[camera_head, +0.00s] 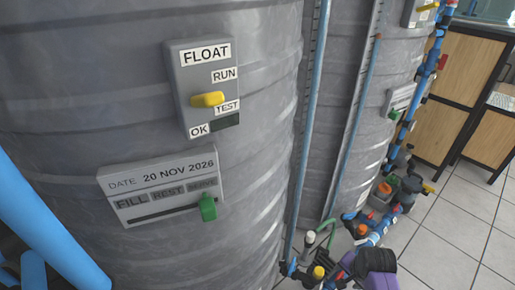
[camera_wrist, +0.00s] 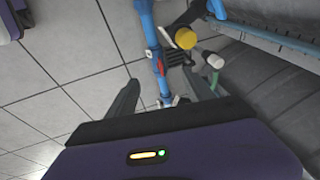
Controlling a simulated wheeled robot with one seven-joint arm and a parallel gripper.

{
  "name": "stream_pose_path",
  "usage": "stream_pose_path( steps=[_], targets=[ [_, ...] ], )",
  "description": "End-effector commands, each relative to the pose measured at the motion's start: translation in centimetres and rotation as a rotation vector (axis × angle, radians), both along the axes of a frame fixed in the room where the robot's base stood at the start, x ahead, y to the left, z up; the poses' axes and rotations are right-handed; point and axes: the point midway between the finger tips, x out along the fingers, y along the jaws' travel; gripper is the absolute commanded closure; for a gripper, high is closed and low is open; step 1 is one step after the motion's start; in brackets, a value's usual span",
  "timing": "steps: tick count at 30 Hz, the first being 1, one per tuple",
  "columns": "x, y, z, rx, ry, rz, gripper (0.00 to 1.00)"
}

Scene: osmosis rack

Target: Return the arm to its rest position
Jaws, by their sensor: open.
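My gripper (camera_wrist: 160,78) is open and empty in the wrist view, its two dark fingers spread above the tiled floor. A blue pipe with a red-marked fitting (camera_wrist: 162,60) shows between and beyond the fingers; I cannot tell how close it is. In the head view, a dark purple part of my arm (camera_head: 378,262) is low at the bottom, right of the near grey tank (camera_head: 60,110), beside the pipework. The fingers are hard to make out there.
The near tank carries a FLOAT box (camera_head: 205,85) with a yellow handle and a date panel (camera_head: 162,187) with a green slider at its right end. Blue pipes with valves (camera_head: 365,235) run beside a second tank (camera_head: 360,110). Open tiled floor (camera_head: 460,225) lies right.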

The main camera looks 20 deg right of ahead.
Motion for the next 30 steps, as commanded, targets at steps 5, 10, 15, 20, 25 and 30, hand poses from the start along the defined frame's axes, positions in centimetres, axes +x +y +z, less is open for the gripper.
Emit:
stream_pose_path(
  steps=[5, 10, 15, 20, 25, 30],
  targets=[
    [1.9, -0.6, 2.2, -0.121, -0.145, 0.098, 0.4],
    [2.4, 1.0, 5.2, -0.288, -0.313, 0.239, 0.4],
    [0.5, 4.8, 9.6, -0.488, -0.486, 0.402, 0.4],
    [-2.8, 8.8, 14.3, -0.648, -0.618, 0.528, 0.4],
    [-7.4, 12.9, 19.6, -0.784, -0.728, 0.635, 0.4],
    [-12.3, 16.3, 24.8, -0.879, -0.816, 0.723, 0.4]
  ],
)
